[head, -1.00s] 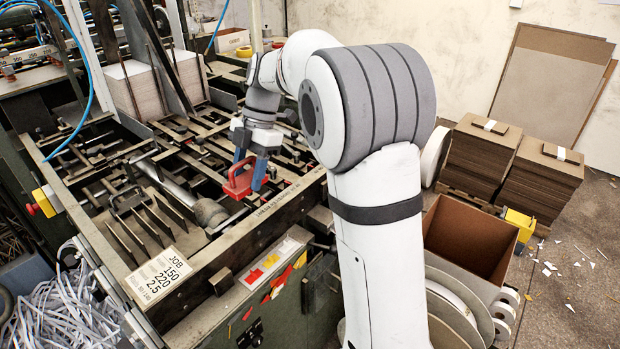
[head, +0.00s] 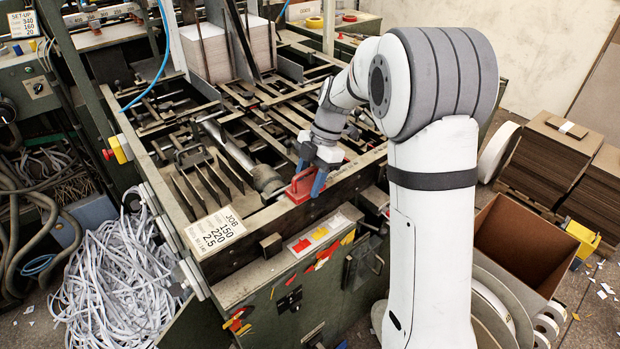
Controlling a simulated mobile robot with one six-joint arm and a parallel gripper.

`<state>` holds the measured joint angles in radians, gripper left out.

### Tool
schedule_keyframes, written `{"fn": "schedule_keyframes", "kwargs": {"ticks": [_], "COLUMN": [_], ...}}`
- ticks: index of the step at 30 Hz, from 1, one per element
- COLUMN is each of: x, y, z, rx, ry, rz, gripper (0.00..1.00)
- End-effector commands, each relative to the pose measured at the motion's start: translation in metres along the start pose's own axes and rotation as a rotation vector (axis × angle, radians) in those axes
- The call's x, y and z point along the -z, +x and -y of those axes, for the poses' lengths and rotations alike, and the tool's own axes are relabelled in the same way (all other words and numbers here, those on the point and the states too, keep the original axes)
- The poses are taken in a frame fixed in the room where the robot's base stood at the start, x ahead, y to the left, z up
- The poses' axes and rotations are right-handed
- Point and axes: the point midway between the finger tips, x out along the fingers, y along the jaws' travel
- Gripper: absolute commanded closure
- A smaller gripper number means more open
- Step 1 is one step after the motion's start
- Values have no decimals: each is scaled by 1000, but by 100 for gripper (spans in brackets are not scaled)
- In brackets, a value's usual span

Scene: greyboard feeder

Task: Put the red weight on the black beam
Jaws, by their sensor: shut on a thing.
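The red weight (head: 299,191) is a block with a handle on top. My gripper (head: 311,176), with blue fingers, is shut on its handle and holds it roughly level. The black beam (head: 243,255) runs along the front of the machine, dark on its face and worn pale on top. The fingers hide part of the weight.
The machine bed (head: 205,150) behind is crowded with bars and a round metal cylinder. An open brown box (head: 525,250) is at the right. White paper strips (head: 115,285) heap on the floor at the left.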

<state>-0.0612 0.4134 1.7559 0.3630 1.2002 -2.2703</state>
Motion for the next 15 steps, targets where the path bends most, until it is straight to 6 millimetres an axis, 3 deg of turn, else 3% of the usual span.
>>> {"fn": "schedule_keyframes", "kwargs": {"ticks": [5, 6, 13, 15], "x": [0, 0, 0, 0], "y": [2, 2, 1, 1], "z": [0, 0, 0, 0], "rx": [-1, 0, 1, 1], "ry": [-1, 0, -1, -1], "rz": [0, 0, 0, 0], "gripper": [100, 52, 34, 33]}}
